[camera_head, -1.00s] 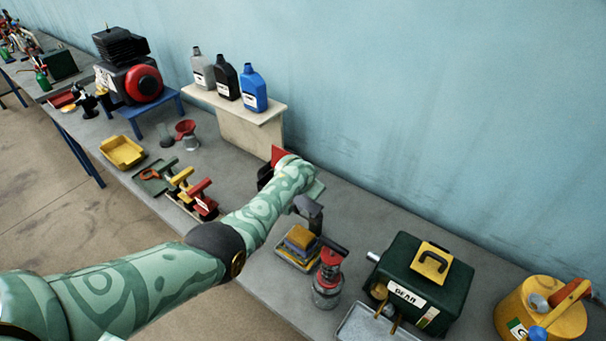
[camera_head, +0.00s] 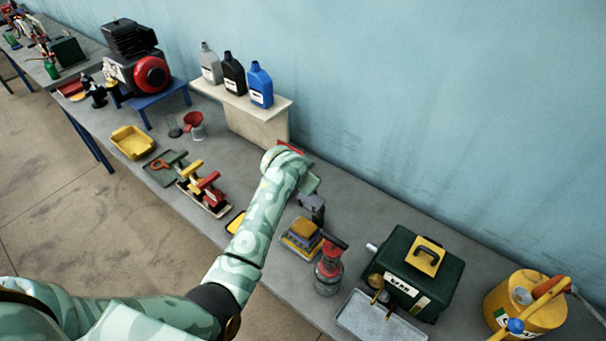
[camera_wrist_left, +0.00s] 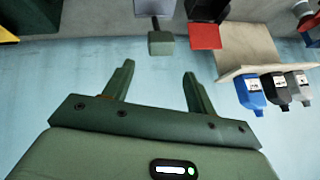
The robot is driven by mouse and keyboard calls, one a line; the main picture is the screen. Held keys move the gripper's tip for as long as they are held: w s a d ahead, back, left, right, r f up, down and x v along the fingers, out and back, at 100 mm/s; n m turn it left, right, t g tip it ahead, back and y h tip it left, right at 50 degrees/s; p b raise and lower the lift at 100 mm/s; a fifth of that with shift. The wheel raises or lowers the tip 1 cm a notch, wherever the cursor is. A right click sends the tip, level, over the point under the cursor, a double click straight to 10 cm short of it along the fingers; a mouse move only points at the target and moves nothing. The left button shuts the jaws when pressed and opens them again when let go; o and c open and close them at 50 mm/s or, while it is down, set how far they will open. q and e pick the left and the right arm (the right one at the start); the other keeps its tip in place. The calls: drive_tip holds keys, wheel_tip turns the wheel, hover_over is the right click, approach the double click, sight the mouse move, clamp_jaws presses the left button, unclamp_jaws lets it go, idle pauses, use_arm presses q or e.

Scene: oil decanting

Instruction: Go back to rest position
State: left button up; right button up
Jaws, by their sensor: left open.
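My left arm reaches up from the lower left in the head view, over the front of the bench (camera_head: 345,185). Its hand, with part of my left gripper (camera_head: 310,183), is above the bench, in front of the pale shelf; the fingers are hidden there. In the left wrist view my left gripper (camera_wrist_left: 158,72) is open, with both fingers apart and only blue wall between them. It holds nothing. My right gripper is in neither view.
Close to the hand are a red-topped dark object (camera_wrist_left: 205,36) and a grey-green block on a stem (camera_wrist_left: 161,43). A pale shelf (camera_head: 240,105) bears three bottles. A red-topped jar (camera_head: 328,272), a green case (camera_head: 415,268) and a yellow can (camera_head: 525,303) stand to the right.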

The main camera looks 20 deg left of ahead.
use_arm(q)
drive_tip(key=shift+s+r, duration=0.25)
drive_tip(key=shift+r, duration=0.1)
drive_tip(key=shift+a, duration=0.1)
